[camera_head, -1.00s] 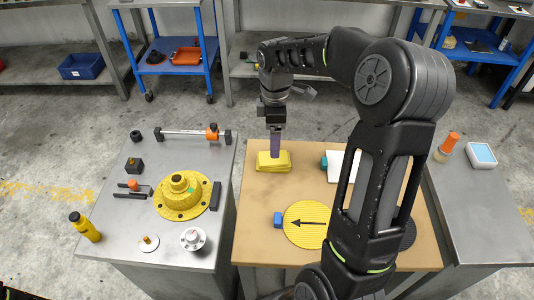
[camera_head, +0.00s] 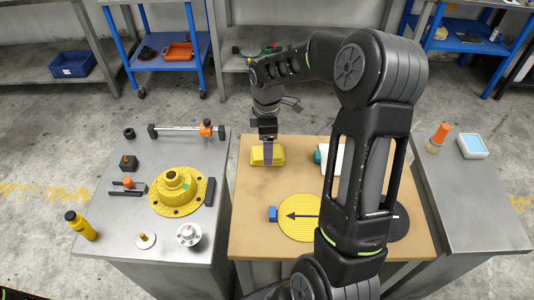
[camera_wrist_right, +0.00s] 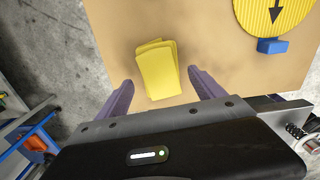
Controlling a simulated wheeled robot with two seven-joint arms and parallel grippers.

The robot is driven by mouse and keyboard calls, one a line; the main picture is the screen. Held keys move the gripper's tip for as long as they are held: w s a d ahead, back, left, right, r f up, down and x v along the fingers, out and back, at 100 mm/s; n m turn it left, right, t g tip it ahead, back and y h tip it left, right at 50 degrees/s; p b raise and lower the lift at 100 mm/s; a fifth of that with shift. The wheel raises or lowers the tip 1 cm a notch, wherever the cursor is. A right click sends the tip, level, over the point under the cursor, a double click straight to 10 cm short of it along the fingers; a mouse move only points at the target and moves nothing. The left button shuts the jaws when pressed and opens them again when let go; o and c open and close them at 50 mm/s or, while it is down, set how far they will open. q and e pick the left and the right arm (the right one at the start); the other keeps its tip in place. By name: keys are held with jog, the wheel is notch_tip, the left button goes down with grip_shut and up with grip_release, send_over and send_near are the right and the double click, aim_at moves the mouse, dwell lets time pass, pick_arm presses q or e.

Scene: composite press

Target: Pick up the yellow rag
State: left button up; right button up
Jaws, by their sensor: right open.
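The yellow rag (camera_head: 266,157) is a folded pad lying at the far left part of the brown table top (camera_head: 255,205). In the right wrist view the rag (camera_wrist_right: 157,68) lies ahead of my right gripper, its near end between the two purple fingers. My right gripper (camera_head: 268,155) points down over the rag in the head view. In the wrist view the right gripper (camera_wrist_right: 163,95) is open, with a finger on either side of the rag and a gap to each. I cannot tell how far the fingertips are above the table. My left gripper is not in view.
A yellow disc with a black arrow (camera_head: 298,217) and a blue block (camera_head: 273,213) lie nearer on the brown table. A white item (camera_head: 330,158) lies right of the rag. A metal table (camera_head: 125,220) with a yellow flanged part (camera_head: 175,190) stands to the left.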

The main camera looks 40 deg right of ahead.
jog(key=shift+f, duration=1.3)
jog(key=c, duration=1.5)
jog(key=shift+o, duration=0.2)
jog(key=shift+r, duration=0.1)
notch_tip(320, 180, up, 10)
jog(key=shift+b, duration=0.3)
